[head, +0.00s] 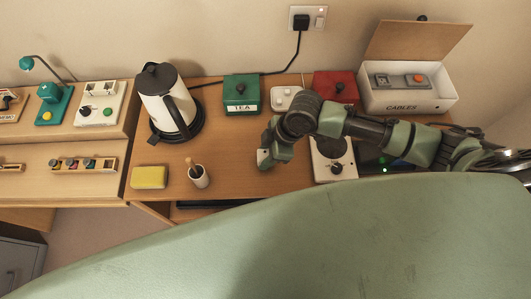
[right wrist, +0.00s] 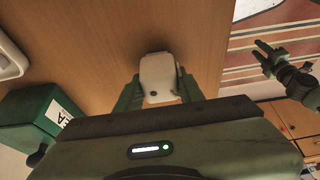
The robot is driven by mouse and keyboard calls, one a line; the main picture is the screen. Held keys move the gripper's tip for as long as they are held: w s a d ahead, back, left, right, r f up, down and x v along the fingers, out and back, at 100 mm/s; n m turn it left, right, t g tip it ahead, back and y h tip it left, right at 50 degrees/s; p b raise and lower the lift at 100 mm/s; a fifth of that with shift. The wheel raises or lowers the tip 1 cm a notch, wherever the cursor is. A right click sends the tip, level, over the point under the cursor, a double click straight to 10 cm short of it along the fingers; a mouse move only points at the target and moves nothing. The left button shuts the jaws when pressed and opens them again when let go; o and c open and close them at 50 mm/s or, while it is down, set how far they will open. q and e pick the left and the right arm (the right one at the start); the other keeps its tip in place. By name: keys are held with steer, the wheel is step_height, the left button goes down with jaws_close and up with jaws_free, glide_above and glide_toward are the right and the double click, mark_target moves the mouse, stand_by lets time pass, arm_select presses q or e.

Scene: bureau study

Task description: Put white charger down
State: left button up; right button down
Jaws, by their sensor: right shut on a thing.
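The green tea box (head: 241,93), kettle (head: 167,103), pen cup (head: 198,176) and yellow sponge (head: 149,177) stand to the left. A red box (head: 335,87) and the open cables box (head: 408,101) stand at the back right. Bare desk (head: 228,150) lies left of the gripper.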

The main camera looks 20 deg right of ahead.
steer(key=c, duration=0.9)
jaws_free()
steer(key=shift+f, duration=0.15)
steer(key=b+v, duration=0.1)
steer(key=v, duration=1.1)
steer(key=shift+s, duration=0.1)
steer(key=shift+s, duration=0.1)
